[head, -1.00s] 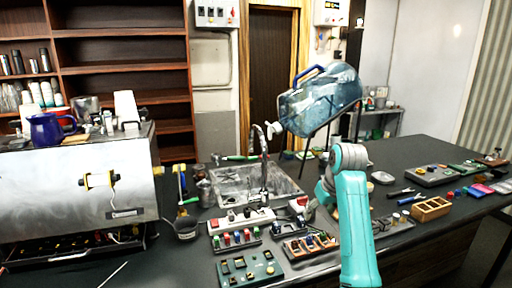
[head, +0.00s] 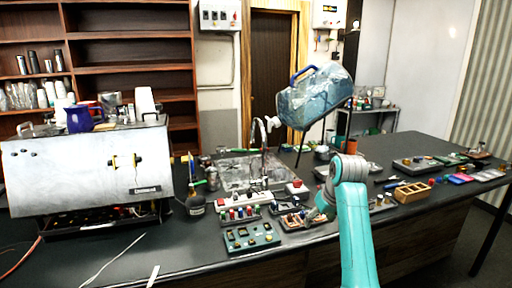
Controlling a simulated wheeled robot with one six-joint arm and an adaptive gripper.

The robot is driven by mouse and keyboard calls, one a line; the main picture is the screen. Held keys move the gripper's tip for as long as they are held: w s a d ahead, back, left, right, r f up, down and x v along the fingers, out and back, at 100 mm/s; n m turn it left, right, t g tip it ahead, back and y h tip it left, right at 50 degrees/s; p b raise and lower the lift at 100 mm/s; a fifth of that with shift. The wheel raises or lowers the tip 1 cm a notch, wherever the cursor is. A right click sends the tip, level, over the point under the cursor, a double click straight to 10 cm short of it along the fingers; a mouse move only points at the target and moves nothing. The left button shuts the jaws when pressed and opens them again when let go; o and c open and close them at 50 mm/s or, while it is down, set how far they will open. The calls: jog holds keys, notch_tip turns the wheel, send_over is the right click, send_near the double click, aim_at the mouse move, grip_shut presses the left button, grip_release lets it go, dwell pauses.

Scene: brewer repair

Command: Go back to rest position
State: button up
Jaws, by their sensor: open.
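My teal arm rises from the bottom right of the head view and bends at a grey joint. My gripper (head: 319,212) is at the far end, low over the black counter (head: 190,262), near a tray of small parts (head: 295,221). It is small and partly hidden by my own arm. It is open, and I see nothing held in it.
A steel brewer (head: 85,170) stands at the left with a blue pitcher (head: 80,119) on top. A sink (head: 235,175), a tilted water jug (head: 315,97), a green board (head: 252,237) and a wooden box (head: 412,192) crowd the counter. The front left counter is mostly clear.

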jog(key=s+f+m+t, duration=0.1)
jog(key=s+f, duration=0.3)
jog(key=f, duration=0.7)
jog(key=s+f+t, duration=0.1)
jog(key=s+f, duration=0.3)
jog(key=f, duration=0.7)
jog(key=s+f+m+t, duration=0.1)
jog(key=s+f+t, duration=0.1)
jog(key=s+f, duration=0.55)
jog(key=s+f+t, duration=0.1)
jog(key=s+f, duration=0.4)
jog(key=s, duration=0.6)
jog(key=s+r+t+h, duration=0.1)
jog(key=s+r+t, duration=0.15)
jog(key=s, duration=1.85)
jog(key=s+r+m+t, duration=0.1)
jog(key=s+r+t, duration=0.2)
jog(key=s+r, duration=1.2)
jog(key=shift+s+a+r, duration=0.15)
jog(key=shift+s+a, duration=0.25)
jog(key=shift+s, duration=0.1)
